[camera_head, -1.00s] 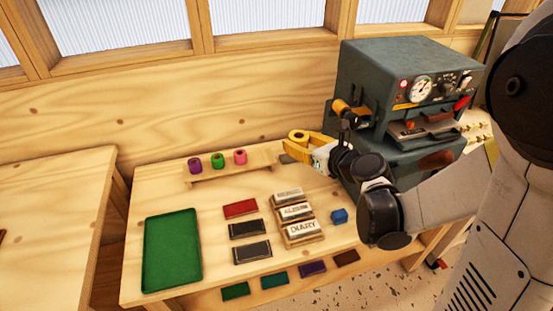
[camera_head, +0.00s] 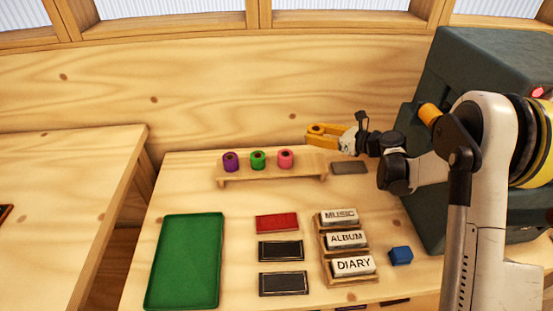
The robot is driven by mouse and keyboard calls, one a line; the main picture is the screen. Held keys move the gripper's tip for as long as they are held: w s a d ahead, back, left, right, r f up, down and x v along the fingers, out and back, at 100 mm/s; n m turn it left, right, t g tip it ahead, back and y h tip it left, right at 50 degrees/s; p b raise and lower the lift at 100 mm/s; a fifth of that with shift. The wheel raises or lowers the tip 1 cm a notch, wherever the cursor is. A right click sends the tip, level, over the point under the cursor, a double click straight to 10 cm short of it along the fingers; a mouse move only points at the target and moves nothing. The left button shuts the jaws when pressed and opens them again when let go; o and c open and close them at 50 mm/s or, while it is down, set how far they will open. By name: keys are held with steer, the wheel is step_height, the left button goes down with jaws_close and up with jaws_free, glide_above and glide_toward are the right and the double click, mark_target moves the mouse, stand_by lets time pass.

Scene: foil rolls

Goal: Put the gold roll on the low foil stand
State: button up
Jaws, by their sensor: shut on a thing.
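The low foil stand (camera_head: 305,168) is a long, low wooden shelf at the back of the table. A purple roll (camera_head: 231,162), a green roll (camera_head: 258,160) and a pink roll (camera_head: 286,159) stand upright on it, and its right end is bare. My gripper (camera_head: 317,136) has yellow-orange fingers shut on the gold roll (camera_head: 316,129), whose ring-shaped top shows between the fingertips. They appear above the stand's right end, to the right of the pink roll. The fingers hide the roll's lower part, and I cannot tell the exact height.
A dark flat block (camera_head: 349,168) lies right of the stand. A dark green machine (camera_head: 480,80) stands at the right. In front are a green tray (camera_head: 184,262), a red pad (camera_head: 277,223), dark pads, a labelled rack (camera_head: 372,279) and a blue cube (camera_head: 401,255).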

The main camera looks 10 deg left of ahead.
mark_target(313, 163)
step_height(313, 163, down, 10)
steer(key=b, duration=0.4)
steer(key=shift+w+a, duration=0.15)
steer(key=shift+f, duration=0.1)
steer(key=shift+f, duration=0.15)
steer(key=o, duration=1.2)
steer(key=shift+d+r, duration=0.25)
steer(key=shift+r, duration=0.1)
steer(key=p+v, duration=0.4)
steer(key=v, duration=0.7)
steer(key=shift+d, duration=0.2)
